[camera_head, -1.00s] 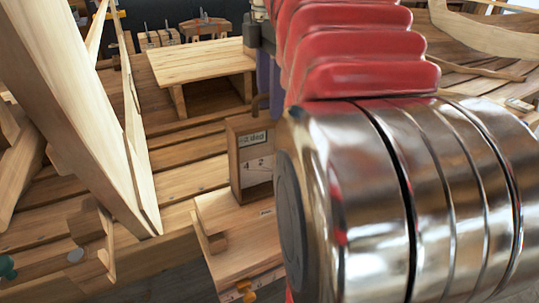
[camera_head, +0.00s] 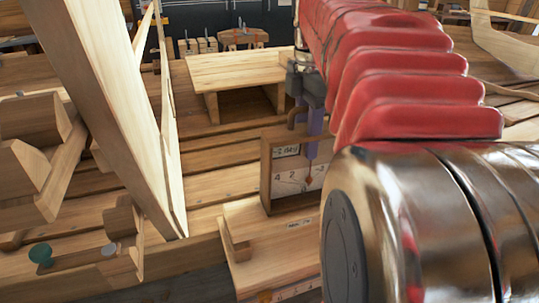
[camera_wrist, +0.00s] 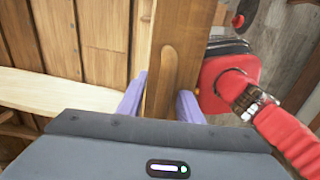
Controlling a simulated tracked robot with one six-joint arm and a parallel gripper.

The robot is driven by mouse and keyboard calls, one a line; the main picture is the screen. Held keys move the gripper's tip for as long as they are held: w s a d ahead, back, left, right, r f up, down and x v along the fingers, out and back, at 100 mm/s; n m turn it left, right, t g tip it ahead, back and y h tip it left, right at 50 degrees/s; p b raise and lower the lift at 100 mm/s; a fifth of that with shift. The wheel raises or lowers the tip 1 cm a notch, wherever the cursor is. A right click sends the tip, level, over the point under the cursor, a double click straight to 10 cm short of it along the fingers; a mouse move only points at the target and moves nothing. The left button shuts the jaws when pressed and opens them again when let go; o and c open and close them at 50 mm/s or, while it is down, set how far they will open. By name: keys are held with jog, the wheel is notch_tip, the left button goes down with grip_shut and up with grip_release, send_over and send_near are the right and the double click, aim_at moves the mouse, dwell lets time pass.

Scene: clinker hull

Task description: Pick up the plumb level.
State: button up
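The plumb level (camera_head: 264,182) is a wooden frame with a pale numbered face. It stands upright on a light wooden block. My red arm hides the right side.
The wooden block (camera_head: 262,262) under the level sticks out at the bench's front. A small wooden stand (camera_head: 232,72) is behind. A tall light plank (camera_head: 105,110) leans at the left. A red object (camera_wrist: 226,85) with a red arm-like part shows beside the beam in the wrist view.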

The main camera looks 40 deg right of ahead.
jog(key=shift+f, duration=0.8)
jog(key=shift+c, duration=0.4)
grip_shut()
dwell(0.7)
